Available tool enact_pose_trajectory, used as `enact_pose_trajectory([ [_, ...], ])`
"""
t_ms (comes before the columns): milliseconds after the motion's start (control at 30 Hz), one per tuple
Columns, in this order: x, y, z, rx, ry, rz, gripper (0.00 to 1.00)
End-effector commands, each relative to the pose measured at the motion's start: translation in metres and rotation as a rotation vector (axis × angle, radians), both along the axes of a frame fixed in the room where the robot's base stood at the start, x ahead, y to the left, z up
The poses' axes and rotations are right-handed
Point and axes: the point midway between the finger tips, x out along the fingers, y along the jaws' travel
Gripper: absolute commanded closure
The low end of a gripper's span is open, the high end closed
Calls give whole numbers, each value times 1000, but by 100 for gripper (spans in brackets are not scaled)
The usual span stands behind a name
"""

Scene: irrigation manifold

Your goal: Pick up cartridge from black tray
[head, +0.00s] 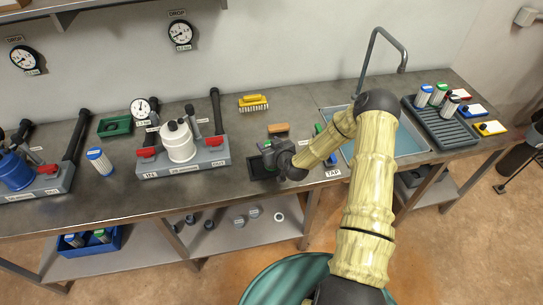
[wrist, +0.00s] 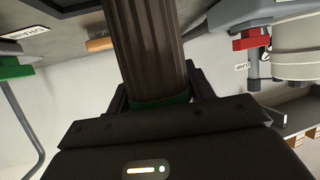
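A dark brown, pleated cartridge (wrist: 150,45) with a green end band fills the middle of the wrist view. Its far end runs out of the frame. My gripper (wrist: 160,92) has one finger on each side of the cartridge by the green band, and it looks shut on it. In the head view my gripper (head: 272,153) is just above the small black tray (head: 258,173) on the bench, and my wrist hides most of the cartridge. I cannot tell whether the cartridge's lower end touches the tray.
A white filter housing (head: 178,141) on a grey base with red valve handles stands left of my gripper. A yellow brush (head: 253,102) and an orange-brown block (head: 278,128) lie behind. A sink (head: 405,140) and a grey ribbed rack (head: 447,125) with cartridges are at right.

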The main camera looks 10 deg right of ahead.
Motion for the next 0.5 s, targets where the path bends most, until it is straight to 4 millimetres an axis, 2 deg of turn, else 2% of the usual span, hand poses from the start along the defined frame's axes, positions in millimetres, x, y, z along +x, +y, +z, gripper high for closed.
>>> enact_pose_trajectory([
  [267,0,0,1,-1,-1,0,74],
  [500,1,0,18,-2,-5,1,74],
])
